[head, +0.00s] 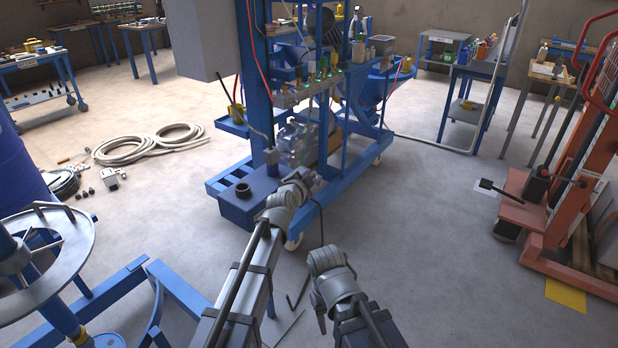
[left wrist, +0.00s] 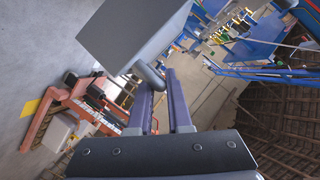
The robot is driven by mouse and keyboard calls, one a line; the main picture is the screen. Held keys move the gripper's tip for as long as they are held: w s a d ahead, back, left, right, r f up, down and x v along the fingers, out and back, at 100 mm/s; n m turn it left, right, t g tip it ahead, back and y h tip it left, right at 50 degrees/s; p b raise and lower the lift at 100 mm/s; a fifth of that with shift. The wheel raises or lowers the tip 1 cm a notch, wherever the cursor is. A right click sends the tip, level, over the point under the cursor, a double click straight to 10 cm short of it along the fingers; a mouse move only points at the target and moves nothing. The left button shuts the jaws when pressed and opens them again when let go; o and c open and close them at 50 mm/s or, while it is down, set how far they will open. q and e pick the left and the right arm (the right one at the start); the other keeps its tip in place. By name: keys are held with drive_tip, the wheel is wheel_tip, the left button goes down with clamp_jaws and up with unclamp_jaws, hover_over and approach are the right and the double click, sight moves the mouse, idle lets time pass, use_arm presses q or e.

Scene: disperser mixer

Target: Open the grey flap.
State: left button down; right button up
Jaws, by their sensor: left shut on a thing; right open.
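A plain grey panel with a rounded grey handle (left wrist: 150,76) fills the top of the left wrist view; I take it as the grey flap (left wrist: 128,32). My left gripper (head: 310,180) reaches the front of the blue machine, at a small grey metal block. In the left wrist view its two long fingers (left wrist: 166,85) extend up to the handle and are shut on it. The exact contact is partly hidden. In the head view the flap cannot be clearly told apart from the block. My right gripper (head: 314,304) is low, in front of the machine, open and empty, its fingers hard to make out.
The blue machine frame (head: 362,155) carries hoses and fittings, with a large grey box (head: 205,38) high on its left. A blue stand with a metal ring (head: 72,240) is at left. An orange lifter (head: 548,215) stands at right.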

use_arm(q)
drive_tip(key=shift+w+a, duration=0.1)
drive_tip(key=c, duration=1.2)
unclamp_jaws()
drive_tip(key=shift+o, duration=0.2)
drive_tip(key=p+v, duration=0.2)
drive_tip(key=v, duration=0.5)
drive_tip(key=shift+s, duration=0.4)
drive_tip(key=shift+a, duration=0.1)
